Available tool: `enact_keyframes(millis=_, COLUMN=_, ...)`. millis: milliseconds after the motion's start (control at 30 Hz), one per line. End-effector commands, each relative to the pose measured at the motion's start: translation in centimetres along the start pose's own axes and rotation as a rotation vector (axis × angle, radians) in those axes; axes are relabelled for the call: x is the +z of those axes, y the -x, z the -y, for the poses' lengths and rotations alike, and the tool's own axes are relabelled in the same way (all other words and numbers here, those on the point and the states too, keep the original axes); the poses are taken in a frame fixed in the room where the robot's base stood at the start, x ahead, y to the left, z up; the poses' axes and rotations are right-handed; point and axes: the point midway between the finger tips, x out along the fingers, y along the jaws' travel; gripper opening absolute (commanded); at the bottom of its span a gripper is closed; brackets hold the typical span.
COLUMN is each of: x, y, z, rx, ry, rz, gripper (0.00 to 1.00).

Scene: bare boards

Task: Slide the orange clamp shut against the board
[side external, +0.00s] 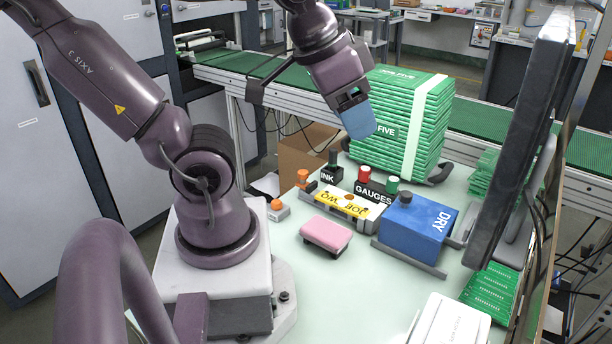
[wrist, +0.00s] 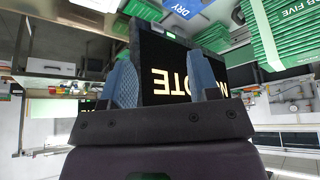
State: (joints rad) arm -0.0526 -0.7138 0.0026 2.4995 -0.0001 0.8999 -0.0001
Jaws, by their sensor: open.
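Two small orange-topped pieces stand on the pale green table in the side view: an orange knob on a grey block (side external: 277,207) and an orange piece (side external: 303,177) at the left end of a yellow-and-white lettered board (side external: 345,203). I cannot tell which is the clamp, or whether either touches the board. My gripper (side external: 357,120) is open, raised above and behind the board, with blue finger pads. In the wrist view its two blue fingers (wrist: 164,82) stand apart in front of a black surface with light upside-down letters (wrist: 170,82). The clamp is not identifiable there.
A pink block (side external: 326,234) lies in front of the board. A blue box marked DRY (side external: 418,227) stands right of it. Red and green knobs with black labels (side external: 373,190) are behind. A tall green stack (side external: 405,115) and dark monitor (side external: 520,140) stand further right.

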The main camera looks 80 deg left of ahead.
Motion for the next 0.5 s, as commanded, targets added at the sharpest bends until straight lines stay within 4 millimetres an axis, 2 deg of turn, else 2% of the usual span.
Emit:
enact_keyframes(millis=167, x=-0.2, y=-3.4, z=5.1, rx=-0.052, ry=0.235, rz=0.173, gripper=0.55)
enact_keyframes(millis=300, x=-0.1, y=-6.3, z=10.8, rx=-0.078, ry=0.443, rz=0.287, gripper=0.55)
enact_keyframes(millis=367, x=0.4, y=-7.5, z=13.5, rx=-0.088, ry=0.522, rz=0.327, gripper=0.55)
enact_keyframes(millis=500, x=2.9, y=-10.2, z=20.1, rx=-0.112, ry=0.691, rz=0.408, gripper=0.55)
